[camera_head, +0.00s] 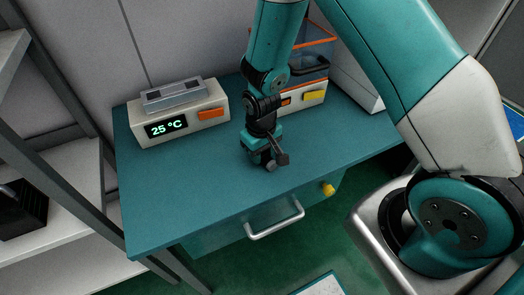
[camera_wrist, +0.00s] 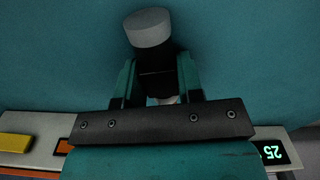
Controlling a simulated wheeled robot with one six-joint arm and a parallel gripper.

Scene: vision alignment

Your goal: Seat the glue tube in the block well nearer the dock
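The grey block (camera_head: 160,98) lies on top of the white unit with the "25 °C" display, at the back left of the teal table. Dark recesses show in its top, but their inside is too small to make out. My gripper (camera_head: 267,158) is low over the table, right of and in front of the block. In the wrist view, its teal fingers (camera_wrist: 158,85) are closed on a dark tube with a light grey end (camera_wrist: 149,28), seemingly the glue tube. The tube looks tilted. Whether it touches the table is unclear. No part is clearly marked as the dock.
The white display unit (camera_head: 146,131) has an orange button. Another white unit (camera_head: 298,106) with a yellow button stands behind my gripper, near an orange-rimmed clear bin (camera_head: 318,38). The table's (camera_head: 180,190) front left is clear. A drawer handle (camera_head: 275,222) and yellow knob (camera_head: 328,189) project in front.

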